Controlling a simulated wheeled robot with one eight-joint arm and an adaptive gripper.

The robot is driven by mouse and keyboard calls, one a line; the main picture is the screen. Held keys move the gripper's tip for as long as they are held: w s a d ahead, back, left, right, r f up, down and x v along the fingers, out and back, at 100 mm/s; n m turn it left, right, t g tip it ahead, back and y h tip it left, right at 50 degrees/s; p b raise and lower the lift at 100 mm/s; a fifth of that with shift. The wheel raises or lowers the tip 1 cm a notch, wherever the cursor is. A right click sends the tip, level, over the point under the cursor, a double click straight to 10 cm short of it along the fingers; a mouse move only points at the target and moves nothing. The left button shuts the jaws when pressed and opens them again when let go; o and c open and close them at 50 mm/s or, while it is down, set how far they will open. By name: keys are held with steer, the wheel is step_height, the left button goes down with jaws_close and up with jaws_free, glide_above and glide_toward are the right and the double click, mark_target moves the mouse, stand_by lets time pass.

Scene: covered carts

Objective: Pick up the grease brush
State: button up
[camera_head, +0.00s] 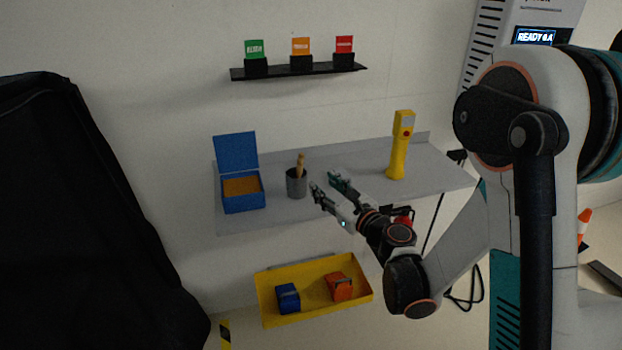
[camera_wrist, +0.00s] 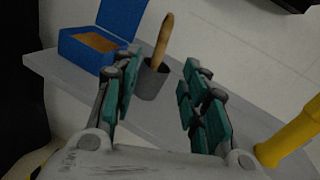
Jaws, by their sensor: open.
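The grease brush (camera_head: 300,164) stands in a grey cup on the grey shelf, with only its tan wooden handle showing above the rim; its bristle end is hidden inside. In the wrist view the handle (camera_wrist: 163,42) rises from the cup, leaning slightly right. The grey cup (camera_head: 297,184) also shows in the wrist view (camera_wrist: 152,84), ahead of and between the fingers. My gripper (camera_head: 328,188) is open and empty, just right of the cup in the head view. Its teal-padded fingers (camera_wrist: 155,92) are spread apart in the wrist view and do not touch the brush.
A blue open-lidded box (camera_head: 243,194) stands left of the cup. A yellow handheld device (camera_head: 399,150) stands upright at the right. A yellow tray (camera_head: 262,300) with blue and orange items hangs below. A black ledge (camera_head: 280,73) with three coloured signs is above. A black cover (camera_head: 90,210) fills the left.

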mark_target(302, 167)
steer(key=shift+m, duration=0.3)
steer(key=b+x, duration=0.1)
steer(key=x, duration=0.7)
steer(key=shift+w+d+f, duration=0.1)
steer(key=shift+w+f, duration=0.1)
steer(key=shift+b+x, duration=1.3)
steer(key=shift+x, duration=1.45)
steer(key=shift+s+r, duration=0.1)
steer(key=shift+r, duration=0.05)
jaws_close()
